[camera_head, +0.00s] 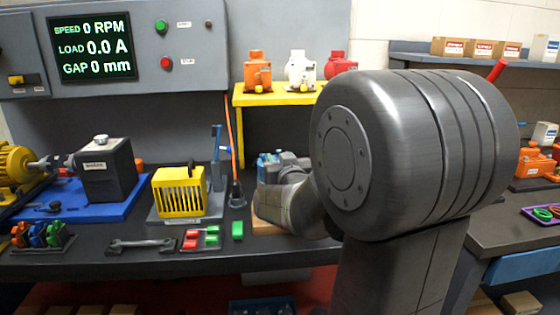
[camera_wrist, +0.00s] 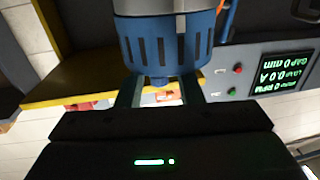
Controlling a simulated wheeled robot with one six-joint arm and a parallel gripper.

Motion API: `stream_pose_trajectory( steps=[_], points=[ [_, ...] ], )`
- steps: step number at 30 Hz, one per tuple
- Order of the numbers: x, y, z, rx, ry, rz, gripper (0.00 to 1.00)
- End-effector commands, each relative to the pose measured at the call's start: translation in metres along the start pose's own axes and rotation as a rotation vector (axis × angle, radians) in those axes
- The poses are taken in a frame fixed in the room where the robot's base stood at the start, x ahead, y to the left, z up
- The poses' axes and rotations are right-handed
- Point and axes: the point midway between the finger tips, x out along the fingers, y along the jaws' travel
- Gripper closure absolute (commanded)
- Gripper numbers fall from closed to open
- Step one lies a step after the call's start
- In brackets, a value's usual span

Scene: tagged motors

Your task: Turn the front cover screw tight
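A blue slotted motor cover (camera_wrist: 162,42) with a grey body behind it fills the top middle of the wrist view. A small blue knob (camera_wrist: 158,81), which looks like the front cover screw, sticks out of its lower edge. My gripper (camera_wrist: 160,90) has its two fingers apart, one on each side of the knob, with a visible gap on both sides. I cannot tell how deep the fingers reach along it. In the head view, the blue motor (camera_head: 267,165) is a small patch on the bench, mostly hidden behind my arm.
A yellow slotted cover (camera_head: 180,192) stands on the bench to the left. A wrench (camera_head: 142,245) and red and green blocks (camera_head: 201,238) lie in front. A yellow shelf (camera_head: 273,97) with several motors is behind. The wall screen (camera_head: 92,47) reads 0 RPM, 0.0 A, 0 mm.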

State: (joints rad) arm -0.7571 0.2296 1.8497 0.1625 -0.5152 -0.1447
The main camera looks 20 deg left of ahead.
Motion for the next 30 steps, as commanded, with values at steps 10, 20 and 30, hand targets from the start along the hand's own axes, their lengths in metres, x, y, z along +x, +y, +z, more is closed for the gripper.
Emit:
stream_pose_trajectory(
  steps=[10,20,30],
  points=[
    [-0.032,0.000,0.001,0.001,0.001,-0.001,0.67],
    [-0.091,0.000,-0.001,0.000,0.002,-0.001,0.67],
    [-0.131,0.000,-0.001,0.000,0.001,-0.001,0.67]
  ],
)
